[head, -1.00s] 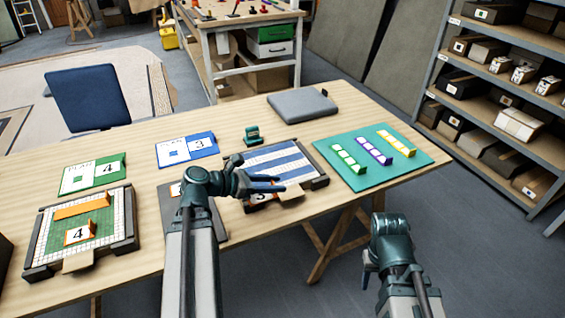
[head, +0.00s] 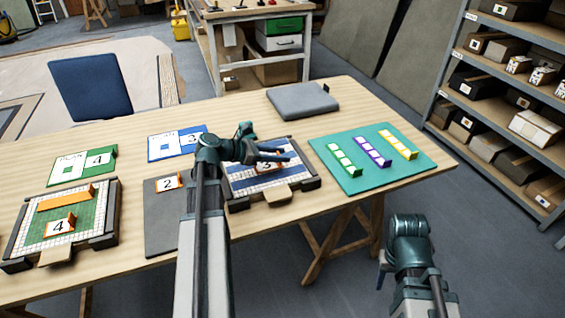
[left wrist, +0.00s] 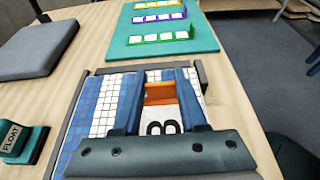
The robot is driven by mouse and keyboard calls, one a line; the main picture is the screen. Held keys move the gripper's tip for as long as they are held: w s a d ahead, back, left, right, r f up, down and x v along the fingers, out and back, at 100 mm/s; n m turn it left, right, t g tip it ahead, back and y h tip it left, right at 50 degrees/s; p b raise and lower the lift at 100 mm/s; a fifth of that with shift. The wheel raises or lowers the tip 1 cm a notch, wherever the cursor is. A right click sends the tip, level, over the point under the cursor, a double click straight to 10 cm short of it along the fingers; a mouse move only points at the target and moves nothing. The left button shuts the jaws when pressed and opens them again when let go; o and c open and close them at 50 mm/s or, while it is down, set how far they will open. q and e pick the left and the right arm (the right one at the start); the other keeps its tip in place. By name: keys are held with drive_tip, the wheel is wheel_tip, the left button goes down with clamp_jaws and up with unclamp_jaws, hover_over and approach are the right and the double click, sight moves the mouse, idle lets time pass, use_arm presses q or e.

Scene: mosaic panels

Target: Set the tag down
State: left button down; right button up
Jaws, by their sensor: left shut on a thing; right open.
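My left gripper (head: 284,157) is shut on an orange and white tag marked 3 (head: 267,166). The tag is over the blue-and-white striped mosaic panel (head: 240,184), around its middle. In the left wrist view the tag (left wrist: 160,108) stands between the two blue fingers, with the panel (left wrist: 88,105) around and below it. I cannot tell whether the tag touches the panel. My right gripper (head: 383,264) is open and empty, off the table's front edge.
A green panel with a tag 4 (head: 60,227) lies at left. A tag 2 (head: 168,182) stands on a grey mat (head: 163,215). Green and blue plan cards (head: 178,144) lie behind. A teal board (head: 345,178) with coloured racks is at right. A FLOAT block (left wrist: 22,145) stands left of the panel.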

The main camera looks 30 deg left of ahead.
use_arm(q)
wheel_tip(320, 180, down, 3)
drive_tip(key=b, duration=0.2)
drive_tip(key=shift+f+b, duration=0.2)
drive_tip(key=shift+b, duration=0.15)
drive_tip(key=shift+w+r, duration=0.1)
drive_tip(key=shift+r, duration=0.05)
drive_tip(key=shift+f, duration=0.25)
drive_tip(key=shift+c, duration=2.2)
unclamp_jaws()
drive_tip(key=shift+r, duration=0.1)
drive_tip(key=shift+r+p, duration=0.3)
drive_tip(key=p+v, duration=0.4)
drive_tip(key=v, duration=0.6)
drive_tip(key=shift+s+a+r, duration=0.1)
drive_tip(key=shift+s+a, duration=0.05)
drive_tip(key=shift+s, duration=0.05)
drive_tip(key=shift+s+a+r, duration=0.15)
drive_tip(key=shift+s+a, duration=0.3)
drive_tip(key=shift+s, duration=0.1)
